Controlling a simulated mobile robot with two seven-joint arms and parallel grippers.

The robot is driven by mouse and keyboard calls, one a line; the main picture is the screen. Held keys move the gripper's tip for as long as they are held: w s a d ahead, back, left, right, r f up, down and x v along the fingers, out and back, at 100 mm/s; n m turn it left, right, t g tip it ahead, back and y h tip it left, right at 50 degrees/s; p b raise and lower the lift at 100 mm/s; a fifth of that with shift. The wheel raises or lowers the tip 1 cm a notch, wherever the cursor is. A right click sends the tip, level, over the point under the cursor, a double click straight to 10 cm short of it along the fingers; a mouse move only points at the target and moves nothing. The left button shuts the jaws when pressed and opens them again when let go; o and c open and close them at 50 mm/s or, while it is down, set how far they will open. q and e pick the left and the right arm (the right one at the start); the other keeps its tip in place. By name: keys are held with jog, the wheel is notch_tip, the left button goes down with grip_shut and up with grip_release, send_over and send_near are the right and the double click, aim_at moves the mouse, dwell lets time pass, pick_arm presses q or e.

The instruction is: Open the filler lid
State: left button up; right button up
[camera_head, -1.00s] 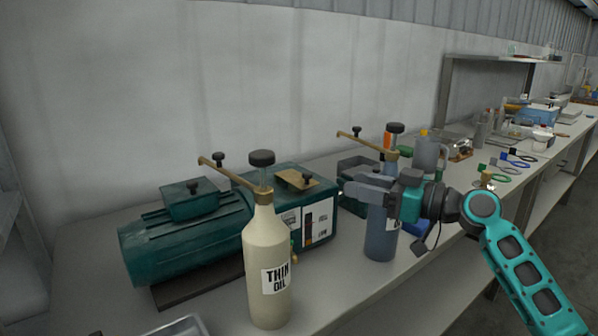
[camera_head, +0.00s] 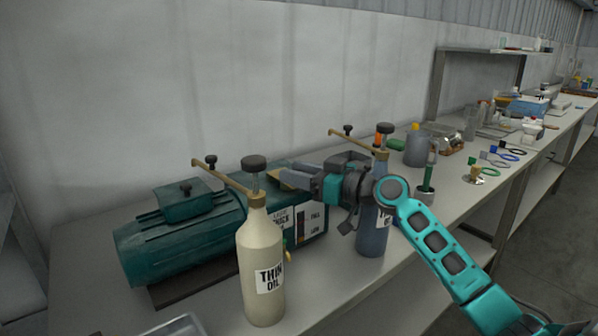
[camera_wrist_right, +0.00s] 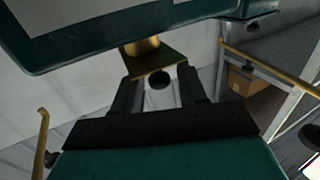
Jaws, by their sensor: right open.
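The filler lid is a small brass plate with a dark knob on the teal machine (camera_head: 180,235). In the head view the lid is mostly hidden behind my right gripper (camera_head: 298,177). In the right wrist view the lid (camera_wrist_right: 170,62) shows over a short brass neck, with its knob (camera_wrist_right: 158,80) between the two dark fingers of my right gripper (camera_wrist_right: 160,88). The fingers are apart on either side of the knob; I cannot tell whether either touches it. The lid looks shut on its neck. My left gripper is not in view.
A cream "THIN OIL" bottle (camera_head: 262,275) with a brass pump spout stands in front of the machine. A blue-grey bottle (camera_head: 372,230) stands close by my right wrist. Jugs and tools fill the bench further right. A wall is behind.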

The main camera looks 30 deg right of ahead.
grip_shut()
dwell(0.3)
dwell(0.3)
